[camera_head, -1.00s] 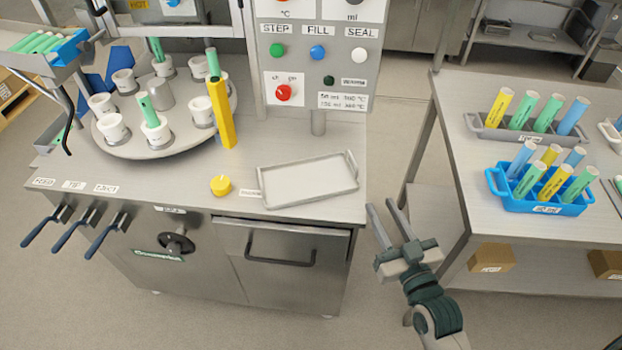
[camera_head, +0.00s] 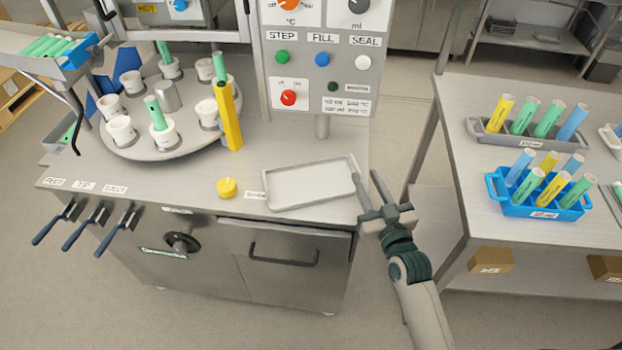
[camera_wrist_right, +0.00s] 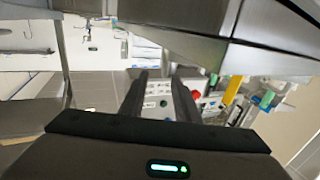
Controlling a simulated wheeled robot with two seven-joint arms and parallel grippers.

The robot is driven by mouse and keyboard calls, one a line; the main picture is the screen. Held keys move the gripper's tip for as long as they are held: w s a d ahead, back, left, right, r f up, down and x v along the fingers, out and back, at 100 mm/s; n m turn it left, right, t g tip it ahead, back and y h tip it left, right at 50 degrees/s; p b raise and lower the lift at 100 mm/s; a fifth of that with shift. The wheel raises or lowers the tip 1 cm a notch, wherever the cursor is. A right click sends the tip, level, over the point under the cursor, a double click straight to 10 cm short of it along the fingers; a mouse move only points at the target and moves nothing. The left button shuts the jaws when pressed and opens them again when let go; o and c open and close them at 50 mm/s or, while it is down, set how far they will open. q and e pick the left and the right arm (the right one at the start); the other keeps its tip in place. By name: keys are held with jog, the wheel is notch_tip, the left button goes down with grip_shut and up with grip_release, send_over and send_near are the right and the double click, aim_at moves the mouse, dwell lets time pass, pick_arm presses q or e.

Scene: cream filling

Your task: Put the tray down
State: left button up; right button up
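A shallow pale grey tray (camera_head: 310,205) with raised rims lies flat on the steel machine counter in the head view, below the control panel. It looks empty. My right gripper (camera_head: 366,183) is at the tray's right end, with its two fingers apart and pointing away toward the back. The left finger overlaps the tray's right edge in the picture; I cannot tell whether it touches. The right wrist view also shows the fingers (camera_wrist_right: 160,95) apart with nothing held between them. I cannot make out the tray there. My left gripper is not in view.
A turntable (camera_head: 140,150) with several white cups stands at the counter's left. A yellow knob (camera_head: 227,188) sits left of the tray, and the control panel (camera_head: 320,65) rises behind it. A side table (camera_head: 475,200) at the right holds a blue rack (camera_head: 545,212) of tubes.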

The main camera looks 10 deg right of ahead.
aim_at(351, 154)
jog(key=shift+w+a, duration=0.15)
jog(key=shift+w, duration=0.8)
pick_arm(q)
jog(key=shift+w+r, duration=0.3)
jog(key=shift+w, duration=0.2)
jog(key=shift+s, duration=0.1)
